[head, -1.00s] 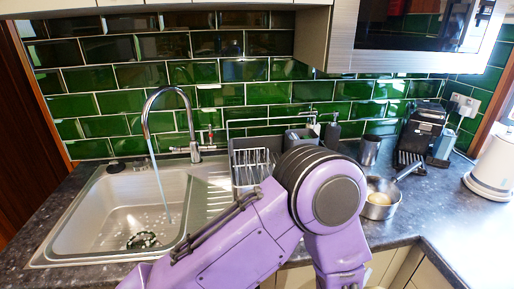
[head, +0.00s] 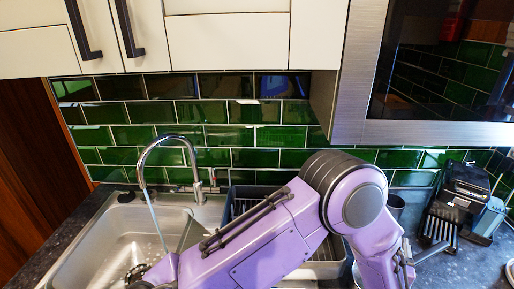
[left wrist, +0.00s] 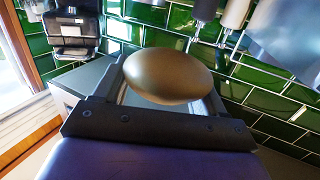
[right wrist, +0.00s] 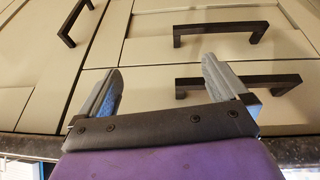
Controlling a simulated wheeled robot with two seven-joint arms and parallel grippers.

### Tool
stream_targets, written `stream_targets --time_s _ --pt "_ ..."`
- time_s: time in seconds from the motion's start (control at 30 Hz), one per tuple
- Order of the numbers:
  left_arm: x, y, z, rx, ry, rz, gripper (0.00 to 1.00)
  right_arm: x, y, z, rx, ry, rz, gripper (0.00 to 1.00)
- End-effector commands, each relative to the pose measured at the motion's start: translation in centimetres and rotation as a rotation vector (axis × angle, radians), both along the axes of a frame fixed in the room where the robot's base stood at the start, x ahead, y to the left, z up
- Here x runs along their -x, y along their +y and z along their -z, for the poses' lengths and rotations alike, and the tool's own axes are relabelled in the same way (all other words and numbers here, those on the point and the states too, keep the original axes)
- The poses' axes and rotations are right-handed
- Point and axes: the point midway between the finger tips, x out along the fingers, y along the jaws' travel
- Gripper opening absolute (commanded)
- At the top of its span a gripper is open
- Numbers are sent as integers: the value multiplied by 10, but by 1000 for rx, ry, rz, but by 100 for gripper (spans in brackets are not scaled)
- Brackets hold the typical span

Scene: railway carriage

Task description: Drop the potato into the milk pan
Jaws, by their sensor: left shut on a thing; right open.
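The potato (left wrist: 168,76), a smooth brown oval, is between the fingers of my left gripper (left wrist: 165,90) in the left wrist view. That gripper is shut on it. In the head view the gripper and potato are out of sight, below the frame or behind my purple left arm. The milk pan's handle (head: 432,252) shows at the lower right of the head view. The pan's body is mostly hidden by my arm and the frame's bottom edge. My right gripper (right wrist: 163,70) is open and empty, facing cupboard fronts in the right wrist view.
The sink (head: 105,240) with its curved tap (head: 165,140) is on the left. A dish rack (head: 325,262) stands partly behind my arm. A black coffee machine (head: 462,190) and slotted spatula (head: 440,228) are at the right. Wall cabinets and a microwave (head: 440,70) hang above.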

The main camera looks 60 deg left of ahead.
Motion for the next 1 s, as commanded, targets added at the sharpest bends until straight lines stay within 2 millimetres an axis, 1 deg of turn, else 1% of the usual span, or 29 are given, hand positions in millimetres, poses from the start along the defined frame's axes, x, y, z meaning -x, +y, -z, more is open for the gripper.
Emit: stream_targets --time_s 0.03,0.1,0.3,0.4,0.5,0.7,0.73,0.77,0.8,0.83,1.0 --pt "2 1 7 -1 1 -1 38 1 0 7 0 1 0 100" --pt "3 3 15 -1 -1 -4 38 1 0 14 0 1 0 100" --pt "-2 4 48 0 5 -6 38 2 0 39 0 2 0 100" --pt "-3 3 60 -1 6 -4 38 1 0 49 0 2 0 100" --pt "-4 2 64 0 6 -2 38 1 0 52 -1 1 0 100" --pt "-4 1 62 -1 5 -1 38 1 0 50 0 0 0 100" --pt "-4 1 62 -1 5 -1 74 1 0 49 -1 1 0 100" --pt "-4 1 62 -1 5 -1 84 1 0 49 -1 1 0 100" --pt "-4 1 62 -1 5 -1 97 1 0 50 0 1 0 100" --pt "-3 1 62 -1 5 -1 100 1 0 50 0 1 0 100" --pt "-3 1 63 -1 6 -1 100 1 0 50 -1 1 0 100"
